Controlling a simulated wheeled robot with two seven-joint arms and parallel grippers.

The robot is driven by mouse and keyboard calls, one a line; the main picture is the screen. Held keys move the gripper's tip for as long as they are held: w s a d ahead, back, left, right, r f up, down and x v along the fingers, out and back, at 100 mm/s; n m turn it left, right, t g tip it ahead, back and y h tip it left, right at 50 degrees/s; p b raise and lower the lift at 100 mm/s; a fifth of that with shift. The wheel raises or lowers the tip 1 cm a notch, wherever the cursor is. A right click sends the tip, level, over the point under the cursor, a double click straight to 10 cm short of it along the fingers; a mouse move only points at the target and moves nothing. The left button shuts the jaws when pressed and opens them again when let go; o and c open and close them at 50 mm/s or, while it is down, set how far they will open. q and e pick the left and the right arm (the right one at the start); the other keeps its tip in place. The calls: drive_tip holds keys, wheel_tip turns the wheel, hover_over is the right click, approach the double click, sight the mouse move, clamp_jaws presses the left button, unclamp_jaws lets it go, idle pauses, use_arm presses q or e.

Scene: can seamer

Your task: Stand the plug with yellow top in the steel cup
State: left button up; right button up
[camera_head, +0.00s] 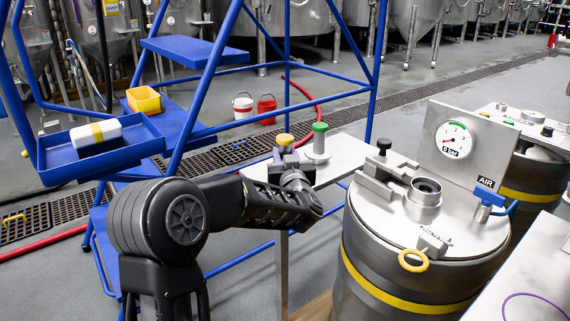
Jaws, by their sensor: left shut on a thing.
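The plug with yellow top (284,139) is above the small steel side table (335,173). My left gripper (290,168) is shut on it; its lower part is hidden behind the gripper. I cannot tell whether the plug touches the table. The steel cup (424,192) is a short round collar with a dark opening, on the lid of the steel drum to the right. It looks empty. My left gripper is to the left of the cup and apart from it. My right gripper is not in view.
A plug with green top (319,139) stands on the side table close to my left gripper. The drum lid also bears a black-knobbed clamp (385,165), a gauge plate (455,142), a blue AIR valve (487,200) and a yellow ring (413,261). A blue step frame (200,120) stands at left.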

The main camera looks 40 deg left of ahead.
sight(285, 136)
use_arm(q)
drive_tip(key=shift+r, duration=0.1)
clamp_jaws()
wheel_tip(285, 136, up, 10)
drive_tip(key=p, duration=0.4)
idle(1.0)
